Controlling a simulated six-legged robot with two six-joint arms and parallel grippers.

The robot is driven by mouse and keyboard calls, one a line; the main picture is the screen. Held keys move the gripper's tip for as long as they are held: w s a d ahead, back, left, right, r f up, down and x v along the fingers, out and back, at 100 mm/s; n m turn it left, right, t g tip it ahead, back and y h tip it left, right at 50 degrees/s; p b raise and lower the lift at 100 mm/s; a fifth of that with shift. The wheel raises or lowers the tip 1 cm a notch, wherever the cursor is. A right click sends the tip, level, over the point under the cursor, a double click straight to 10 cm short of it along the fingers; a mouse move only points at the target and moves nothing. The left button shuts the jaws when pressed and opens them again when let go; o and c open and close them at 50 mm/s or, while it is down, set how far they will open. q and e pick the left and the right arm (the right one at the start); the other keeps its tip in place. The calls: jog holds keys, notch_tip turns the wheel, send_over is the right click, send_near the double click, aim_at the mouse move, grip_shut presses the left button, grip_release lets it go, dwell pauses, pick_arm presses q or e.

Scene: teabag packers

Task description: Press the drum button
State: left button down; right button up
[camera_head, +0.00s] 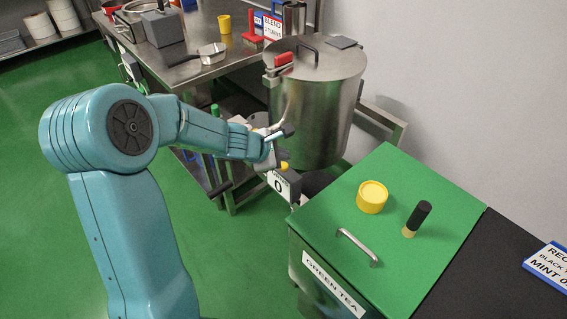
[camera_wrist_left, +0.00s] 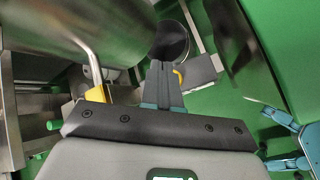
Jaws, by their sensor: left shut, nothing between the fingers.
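The steel drum (camera_head: 315,105) stands at the table's right end, with a lid, handle and red clamp on top. Below its front is a small grey box (camera_head: 283,186) with a white panel reading 0. A small yellow part (camera_head: 284,166) sits at the box's top and looks like the button. My left gripper (camera_head: 283,134) is shut and empty, in front of the drum and above the box. In the left wrist view my fingers (camera_wrist_left: 162,72) point close beside the yellow part (camera_wrist_left: 180,76) and the box (camera_wrist_left: 203,70); contact cannot be told.
A green-topped chest (camera_head: 410,185) marked GREEN TEA stands right of the box, bearing a yellow round container (camera_head: 372,197) and a black-handled tool (camera_head: 417,218). A steel table (camera_head: 190,70) with pans stands behind my left arm. A bent steel pipe (camera_wrist_left: 88,50) runs close to my gripper.

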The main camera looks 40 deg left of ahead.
pick_arm(q)
jog(key=shift+r+p, duration=2)
jog(key=shift+r, duration=0.35)
jog(key=shift+f, duration=0.1)
